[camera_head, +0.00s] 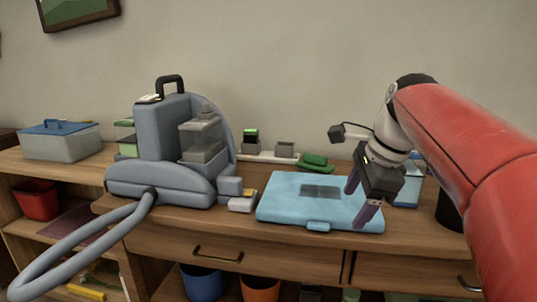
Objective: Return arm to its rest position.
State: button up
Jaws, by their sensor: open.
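My arm (450,135) is red with a white and dark wrist and reaches in from the right side. My gripper (361,199) is open, with two purple-grey fingers pointing down and left. It is empty. In this view it overlaps the right edge of a light blue flat case (285,208) on the wooden sideboard (240,235). I cannot tell whether the fingers touch the case or hover above it.
A grey-blue machine (170,135) with a hose (90,240) stands left of the case. A lidded box (60,141) is at far left. A green item (314,161) lies behind the case. A dark cylinder (449,208) stands beside my arm.

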jog(key=s+a+f+n+t+h, duration=0.1)
jog(key=s+f+n+t+h, duration=0.1)
jog(key=s+f+n, duration=1.5)
jog(key=shift+s+n, duration=0.45)
jog(key=shift+n, duration=0.15)
